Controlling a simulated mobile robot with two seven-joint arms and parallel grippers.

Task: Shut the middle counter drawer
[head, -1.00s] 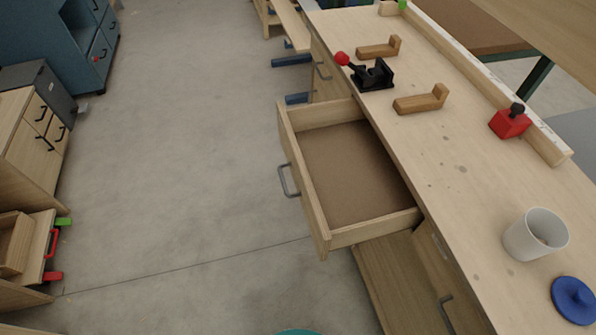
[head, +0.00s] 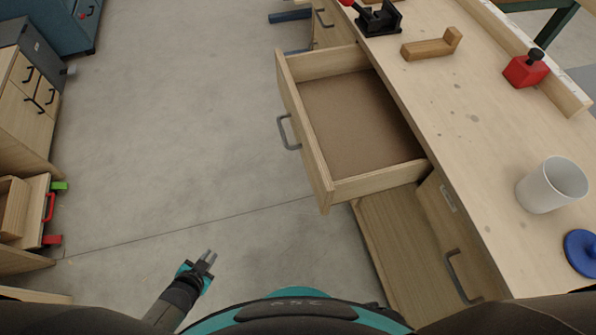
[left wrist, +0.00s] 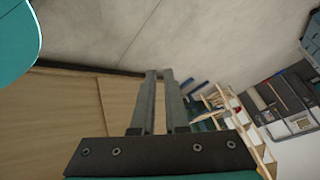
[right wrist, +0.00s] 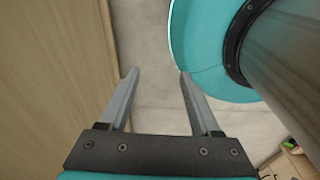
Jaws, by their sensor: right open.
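The middle counter drawer (head: 358,115) is pulled far out of the wooden counter in the head view and looks empty. Its front panel carries a grey bar handle (head: 287,132) facing left. My left gripper (head: 209,256) is low over the floor, left of and below the drawer, touching nothing. Its fingers lie close together with a narrow gap in the left wrist view (left wrist: 160,75). My right gripper (right wrist: 158,72) is open and empty beside a wooden panel in the right wrist view; it is not in the head view.
The countertop (head: 470,150) holds a white cup (head: 551,185), a blue lid (head: 583,252), a red clamp block (head: 525,70) and a wooden piece (head: 431,46). A lower cabinet handle (head: 458,277) sits near my base. Open concrete floor lies left of the drawer; cabinets (head: 28,90) stand far left.

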